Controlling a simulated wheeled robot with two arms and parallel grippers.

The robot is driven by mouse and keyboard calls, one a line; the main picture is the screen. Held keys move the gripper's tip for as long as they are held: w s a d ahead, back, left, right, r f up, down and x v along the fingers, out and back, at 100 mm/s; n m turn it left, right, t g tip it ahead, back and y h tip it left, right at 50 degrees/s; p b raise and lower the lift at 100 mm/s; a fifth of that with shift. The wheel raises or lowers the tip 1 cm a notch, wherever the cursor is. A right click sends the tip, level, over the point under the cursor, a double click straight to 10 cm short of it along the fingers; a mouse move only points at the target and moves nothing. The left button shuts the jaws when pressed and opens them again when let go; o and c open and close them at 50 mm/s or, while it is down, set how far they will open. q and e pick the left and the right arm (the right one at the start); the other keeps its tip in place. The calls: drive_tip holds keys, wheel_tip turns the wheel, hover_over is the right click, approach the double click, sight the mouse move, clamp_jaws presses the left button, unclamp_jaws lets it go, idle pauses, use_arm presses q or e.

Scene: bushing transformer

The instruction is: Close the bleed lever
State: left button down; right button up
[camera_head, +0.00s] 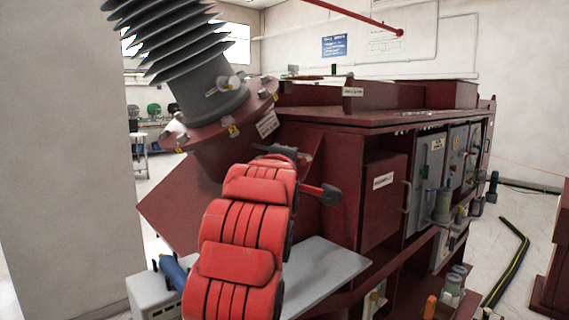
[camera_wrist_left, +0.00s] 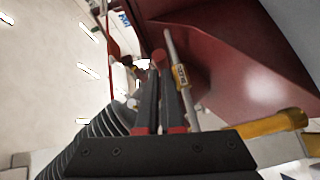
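The task's bleed lever is not clearly identifiable. In the left wrist view, a thin grey rod with a yellow label (camera_wrist_left: 180,76) stands just right of my left gripper (camera_wrist_left: 159,66). The gripper's two dark fingers run up toward a round red piece (camera_wrist_left: 158,55). I cannot tell whether they touch or grip it. In the head view my red arm hides much of the area. My right gripper is out of view.
The dark red transformer tank (camera_head: 335,215) fills the middle and right. A grey ribbed bushing (camera_head: 215,85) rises at the upper left. A yellow pipe (camera_wrist_left: 265,125) lies to the right in the wrist view. A grey shelf (camera_head: 325,275) juts out below.

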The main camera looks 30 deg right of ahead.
use_arm(q)
drive_tip(key=shift+s+d+f, duration=0.1)
drive_tip(key=shift+s+d, duration=0.15)
drive_tip(key=shift+d, duration=0.15)
drive_tip(key=shift+a, duration=0.1)
drive_tip(key=s+a+r+b, duration=0.1)
drive_tip(key=s+a+b, duration=0.3)
drive_tip(key=s, duration=0.6)
drive_tip(key=shift+s+a+r, duration=0.15)
drive_tip(key=shift+a, duration=0.05)
